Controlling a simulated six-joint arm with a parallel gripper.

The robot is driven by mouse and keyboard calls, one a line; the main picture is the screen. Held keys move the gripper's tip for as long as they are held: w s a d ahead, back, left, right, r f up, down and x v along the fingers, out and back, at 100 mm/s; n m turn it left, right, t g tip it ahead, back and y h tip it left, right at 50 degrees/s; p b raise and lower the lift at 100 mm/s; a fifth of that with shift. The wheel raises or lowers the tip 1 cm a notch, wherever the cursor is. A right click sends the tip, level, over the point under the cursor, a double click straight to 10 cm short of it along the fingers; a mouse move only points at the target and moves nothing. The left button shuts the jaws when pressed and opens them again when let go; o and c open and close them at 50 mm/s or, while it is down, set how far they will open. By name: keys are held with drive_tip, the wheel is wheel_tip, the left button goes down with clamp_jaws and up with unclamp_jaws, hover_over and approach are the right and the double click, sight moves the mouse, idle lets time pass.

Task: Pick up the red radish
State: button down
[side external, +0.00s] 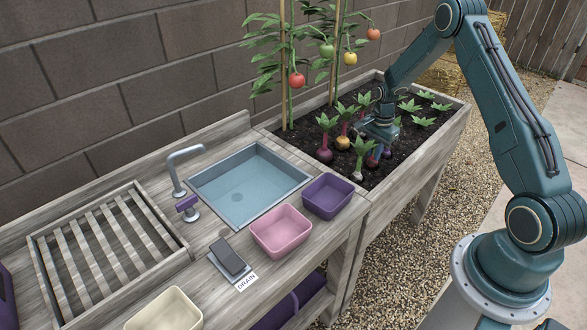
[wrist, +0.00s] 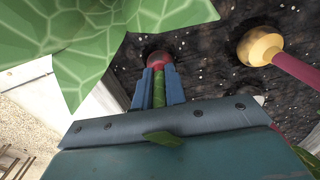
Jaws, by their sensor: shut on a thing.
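The red radish (wrist: 158,59) is a round red bulb in dark soil, straight ahead of my fingertips in the wrist view. Its green stem runs back between the two blue fingers of my gripper (wrist: 160,82), which are shut on that stem. Large green leaves spread at the upper left of the wrist view. In the side view, my gripper (side external: 376,146) is low over the planted bed, among the leaves. A reddish bulb (side external: 372,162) shows just below it, partly hidden. I cannot tell whether the bulb has lifted from the soil.
A yellow bulb with a purple-red stem (wrist: 260,46) is close on the right in the wrist view. A purple-red root (side external: 324,154) and a pale root (side external: 357,175) stand nearby. Staked tomatoes (side external: 297,80) rise behind. A sink (side external: 240,190) and pink bin (side external: 281,231) are left.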

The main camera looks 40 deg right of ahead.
wheel_tip(320, 180, up, 18)
drive_tip(key=shift+r, duration=0.25)
